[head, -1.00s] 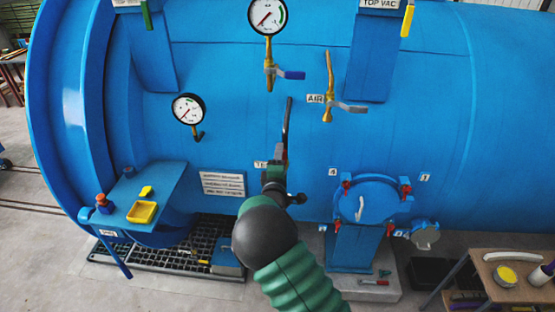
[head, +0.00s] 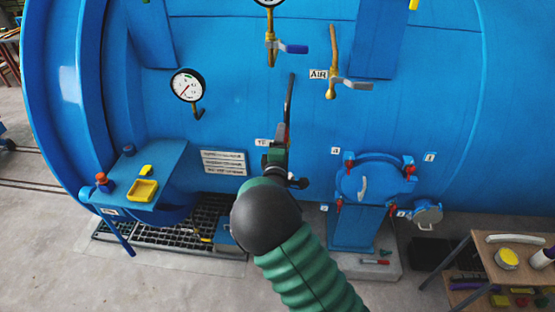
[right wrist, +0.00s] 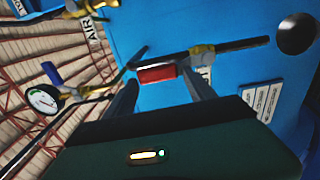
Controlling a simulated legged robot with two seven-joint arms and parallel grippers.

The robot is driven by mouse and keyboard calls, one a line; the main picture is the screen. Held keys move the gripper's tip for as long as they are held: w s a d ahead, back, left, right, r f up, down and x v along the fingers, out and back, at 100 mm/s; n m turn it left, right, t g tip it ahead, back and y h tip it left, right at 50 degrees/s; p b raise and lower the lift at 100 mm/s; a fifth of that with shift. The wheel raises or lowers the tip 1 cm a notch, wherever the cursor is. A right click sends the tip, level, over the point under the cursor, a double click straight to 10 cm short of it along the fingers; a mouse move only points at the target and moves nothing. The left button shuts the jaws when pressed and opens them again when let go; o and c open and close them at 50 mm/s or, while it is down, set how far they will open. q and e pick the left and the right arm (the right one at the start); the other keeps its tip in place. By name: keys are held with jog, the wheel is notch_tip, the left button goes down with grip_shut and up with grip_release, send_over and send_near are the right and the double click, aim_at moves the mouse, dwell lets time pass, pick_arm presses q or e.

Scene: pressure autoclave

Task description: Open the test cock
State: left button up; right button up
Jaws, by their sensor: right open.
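The test cock shows in the right wrist view as a red handle sleeve (right wrist: 157,74) on a dark lever, with a brass body (right wrist: 201,52) and a dark pipe running right. My right gripper (right wrist: 160,82) is open, with its two dark fingers on either side of the red sleeve; I cannot tell whether they touch it. In the head view the right gripper (head: 279,150) is at the tank wall beside a partly covered label beginning "TE" (head: 262,142). My wrist hides most of the cock there. My left gripper is not in view.
The blue tank (head: 240,90) fills the background. An air valve (head: 333,85) and a pressure gauge (head: 187,85) stick out above. A blue shelf with a yellow tray (head: 143,190) is at left, a hatch (head: 372,180) at right, and a wooden table (head: 510,262) at lower right.

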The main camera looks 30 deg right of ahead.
jog(key=b+v, duration=0.3)
jog(key=v, duration=1)
jog(key=shift+s+a, duration=0.2)
jog(key=shift+a, duration=0.15)
jog(key=shift+f, duration=0.1)
